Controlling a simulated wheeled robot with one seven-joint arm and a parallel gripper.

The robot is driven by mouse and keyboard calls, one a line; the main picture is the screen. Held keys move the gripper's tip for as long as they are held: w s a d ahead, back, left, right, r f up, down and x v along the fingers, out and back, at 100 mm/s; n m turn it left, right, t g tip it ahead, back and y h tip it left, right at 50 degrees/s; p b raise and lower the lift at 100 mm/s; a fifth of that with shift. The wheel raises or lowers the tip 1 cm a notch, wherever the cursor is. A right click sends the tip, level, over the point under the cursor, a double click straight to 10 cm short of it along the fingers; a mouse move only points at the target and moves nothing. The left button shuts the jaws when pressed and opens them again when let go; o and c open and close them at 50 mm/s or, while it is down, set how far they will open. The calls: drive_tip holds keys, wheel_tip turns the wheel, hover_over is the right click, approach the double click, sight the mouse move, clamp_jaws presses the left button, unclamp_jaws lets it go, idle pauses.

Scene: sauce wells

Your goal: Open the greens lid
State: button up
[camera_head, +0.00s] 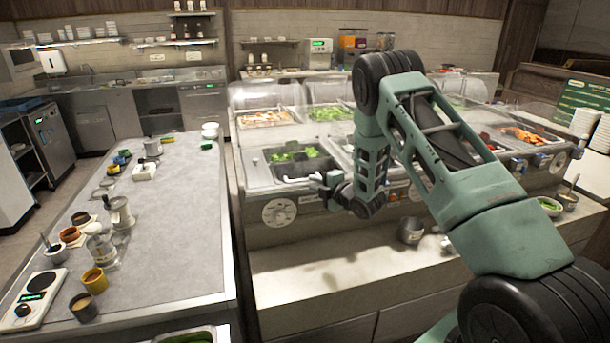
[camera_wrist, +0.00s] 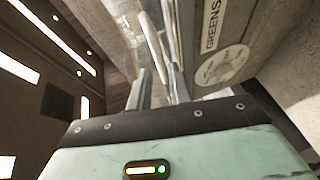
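The greens well (camera_head: 262,178) is at the front left of the counter, with green leaves (camera_head: 292,154) showing in it. I cannot clearly make out its lid in the head view. My gripper (camera_head: 325,188) is at the front edge of this well, right of the dial. In the wrist view my gripper (camera_wrist: 160,88) has its two fingers apart, pointing towards a pale bar (camera_wrist: 150,42) along the panel's edge. Whether they touch the bar is unclear.
More food wells with clear covers (camera_head: 265,95) stand behind and to the right, partly hidden by my arm. A metal pot (camera_head: 411,230) stands on the lower ledge (camera_head: 300,275). A grey worktop (camera_head: 170,220) with cups and jars lies to the left.

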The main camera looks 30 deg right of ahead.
sight(306, 180)
drive_tip(key=p+x, duration=0.1)
drive_tip(key=x, duration=0.4)
drive_tip(key=shift+w+f+p, duration=0.1)
drive_tip(key=shift+w+p, duration=0.2)
clamp_jaws()
